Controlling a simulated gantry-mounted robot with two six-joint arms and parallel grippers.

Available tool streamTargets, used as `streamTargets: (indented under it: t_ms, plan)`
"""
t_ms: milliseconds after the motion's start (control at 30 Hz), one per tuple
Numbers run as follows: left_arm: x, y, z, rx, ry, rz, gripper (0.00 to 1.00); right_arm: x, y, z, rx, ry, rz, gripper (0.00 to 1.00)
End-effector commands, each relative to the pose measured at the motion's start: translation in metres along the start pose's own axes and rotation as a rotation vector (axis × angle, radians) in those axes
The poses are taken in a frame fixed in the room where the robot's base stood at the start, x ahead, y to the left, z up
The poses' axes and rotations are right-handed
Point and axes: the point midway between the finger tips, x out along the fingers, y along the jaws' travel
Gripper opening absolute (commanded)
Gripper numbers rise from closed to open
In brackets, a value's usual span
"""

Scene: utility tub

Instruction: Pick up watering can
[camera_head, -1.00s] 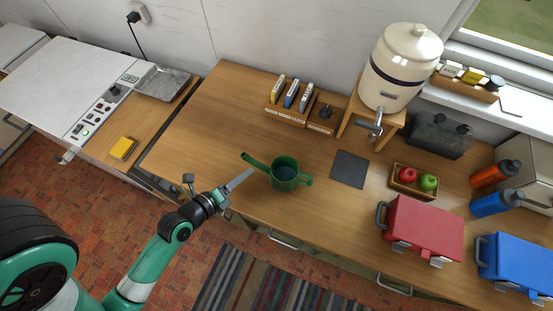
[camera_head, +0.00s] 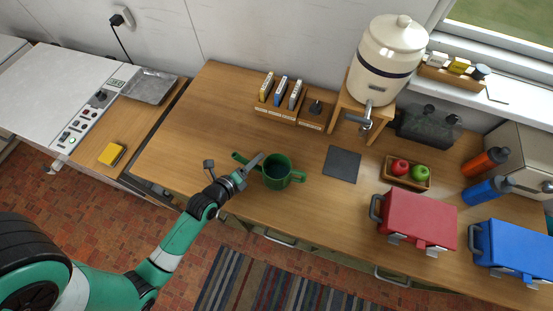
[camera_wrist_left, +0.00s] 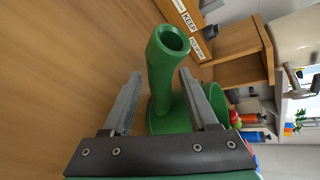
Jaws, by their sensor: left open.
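The green watering can (camera_head: 278,174) stands upright on the wooden counter in the head view, with its spout to the left and its handle to the right. My left gripper (camera_head: 253,163) is at the spout side of the can. In the left wrist view, the open fingers of my left gripper (camera_wrist_left: 159,98) have the green spout (camera_wrist_left: 162,75) between them, with a visible gap on the left side. The can's body (camera_wrist_left: 217,100) is partly hidden behind the right finger. My right gripper is not in view.
A dark square mat (camera_head: 342,164) lies right of the can. A cream dispenser (camera_head: 385,60) on a wooden stand is behind it. A red case (camera_head: 420,218), a blue case (camera_head: 513,250) and a fruit tray (camera_head: 407,178) sit to the right. The counter left of the can is clear.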

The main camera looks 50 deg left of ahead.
Motion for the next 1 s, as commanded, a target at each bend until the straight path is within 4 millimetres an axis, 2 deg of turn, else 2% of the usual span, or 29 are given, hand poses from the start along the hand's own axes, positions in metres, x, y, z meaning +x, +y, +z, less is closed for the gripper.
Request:
streamTargets:
  t_ms: [100, 367, 600, 700, 1000]
  plan:
    - [0.017, 0.001, 0.000, 0.000, 0.000, -0.001, 0.59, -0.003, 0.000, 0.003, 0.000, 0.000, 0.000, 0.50]
    - [0.019, 0.001, 0.000, -0.001, 0.000, 0.001, 0.58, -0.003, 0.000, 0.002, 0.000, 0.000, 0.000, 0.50]
    - [0.019, 0.001, 0.000, -0.001, 0.000, 0.001, 0.14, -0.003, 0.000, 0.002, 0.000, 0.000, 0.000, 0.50]
    - [0.019, 0.001, 0.000, 0.000, 0.000, 0.001, 0.00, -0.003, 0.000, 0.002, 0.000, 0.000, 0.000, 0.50]
    - [0.019, 0.000, 0.000, -0.001, -0.001, -0.001, 0.00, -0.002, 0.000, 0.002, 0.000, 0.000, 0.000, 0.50]
